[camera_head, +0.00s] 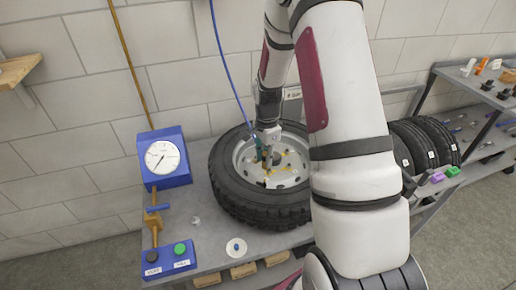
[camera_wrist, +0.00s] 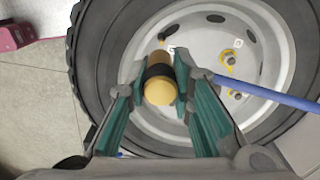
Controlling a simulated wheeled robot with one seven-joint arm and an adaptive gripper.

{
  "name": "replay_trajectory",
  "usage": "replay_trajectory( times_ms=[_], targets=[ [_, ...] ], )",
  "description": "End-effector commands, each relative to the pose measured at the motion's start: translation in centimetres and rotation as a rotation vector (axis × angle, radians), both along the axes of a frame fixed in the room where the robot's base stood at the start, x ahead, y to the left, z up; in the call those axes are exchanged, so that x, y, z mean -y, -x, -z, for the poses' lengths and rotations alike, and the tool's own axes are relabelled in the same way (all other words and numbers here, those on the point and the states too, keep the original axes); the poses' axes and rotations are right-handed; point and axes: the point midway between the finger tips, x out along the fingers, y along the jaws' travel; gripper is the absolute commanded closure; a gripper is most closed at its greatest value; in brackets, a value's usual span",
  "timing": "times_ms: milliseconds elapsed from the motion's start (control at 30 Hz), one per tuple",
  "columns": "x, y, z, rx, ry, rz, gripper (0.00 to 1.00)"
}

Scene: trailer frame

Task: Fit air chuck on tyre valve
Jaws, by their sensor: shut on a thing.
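The tyre (camera_head: 262,207) lies flat on the bench, its grey-white rim facing up. It fills much of the wrist view (camera_wrist: 92,60). My gripper (camera_head: 266,151) is over the rim and is shut on the air chuck, a brass cylinder with a black band (camera_wrist: 160,91), gripped between the teal fingers (camera_wrist: 160,76). A blue hose (camera_wrist: 270,95) runs off to the right in the wrist view. The chuck's far end is hidden.
A blue gauge box (camera_head: 164,158) stands left of the tyre. A control box with black and green buttons (camera_head: 168,260) is at the bench's front left. A white disc (camera_head: 236,248) lies near the front edge. More tyres (camera_head: 432,140) and shelves (camera_head: 488,88) are at the right.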

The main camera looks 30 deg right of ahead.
Motion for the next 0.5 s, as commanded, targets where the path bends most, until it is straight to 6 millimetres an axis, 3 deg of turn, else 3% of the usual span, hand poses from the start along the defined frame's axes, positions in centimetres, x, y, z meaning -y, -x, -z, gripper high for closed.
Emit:
replay_trajectory(
  times_ms=[500],
  targets=[
    [0.0, 0.0, 4.3, -0.002, -0.001, 0.000, 1.00]
  ],
)
